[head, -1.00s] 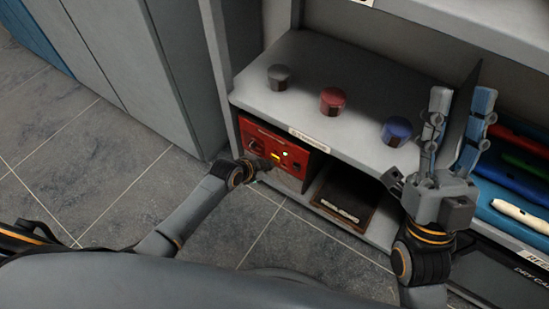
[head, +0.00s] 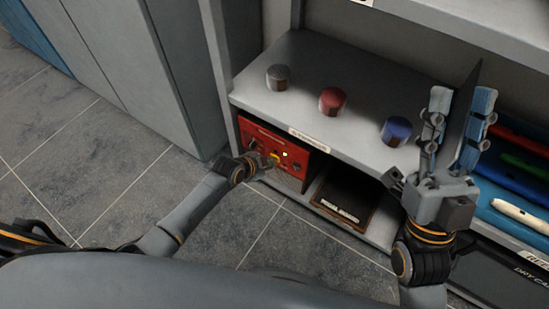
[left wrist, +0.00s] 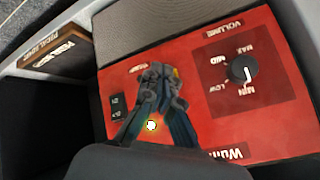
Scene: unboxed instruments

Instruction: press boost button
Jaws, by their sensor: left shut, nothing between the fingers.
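A red amplifier-like panel (head: 299,145) sits in the lower shelf bay in the head view. It fills much of the left wrist view, upside down (left wrist: 215,120). A yellow button (head: 274,157) shows on it just at my left gripper's tips. In the left wrist view only a small yellow patch shows beside the fingers, which hide the rest. My left gripper (head: 266,163) is shut and empty, with its fingers (left wrist: 160,85) against or just before the panel; contact is unclear. A small lit lamp (left wrist: 151,125) glows by the fingers. My right gripper (head: 456,130) is open, fingers up.
A volume knob (left wrist: 241,69) and a dark switch (left wrist: 117,105) flank my left fingers. Grey, red (head: 332,101) and blue (head: 396,131) cylinders stand on the shelf above. A dark labelled box (head: 345,196) lies right of the panel. A dark upright divider stands behind my right gripper.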

